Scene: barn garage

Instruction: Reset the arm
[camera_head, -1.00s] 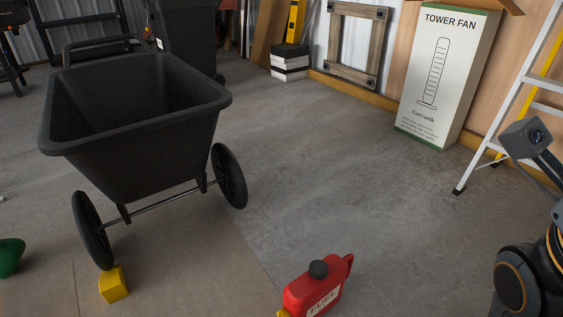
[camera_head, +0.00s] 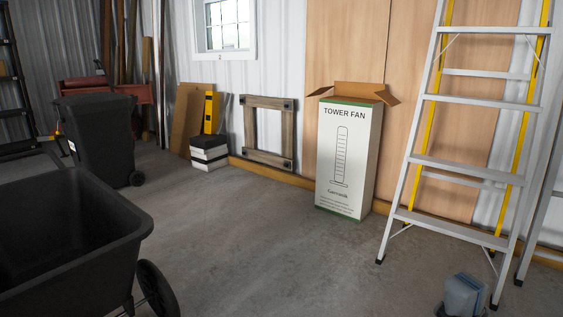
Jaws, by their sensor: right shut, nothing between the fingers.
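Part of my right arm's end shows at the bottom right edge of the head view, with my right gripper (camera_head: 464,296) in front of the ladder's feet. It is small and cut off by the frame. It is shut with nothing held. My left gripper is not in view.
A black cart (camera_head: 75,240) stands at the lower left. An aluminium stepladder (camera_head: 465,170) stands at the right, and an open tower fan box (camera_head: 345,160) is near the wall. A black bin (camera_head: 98,140) is at the back left. The concrete floor between is clear.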

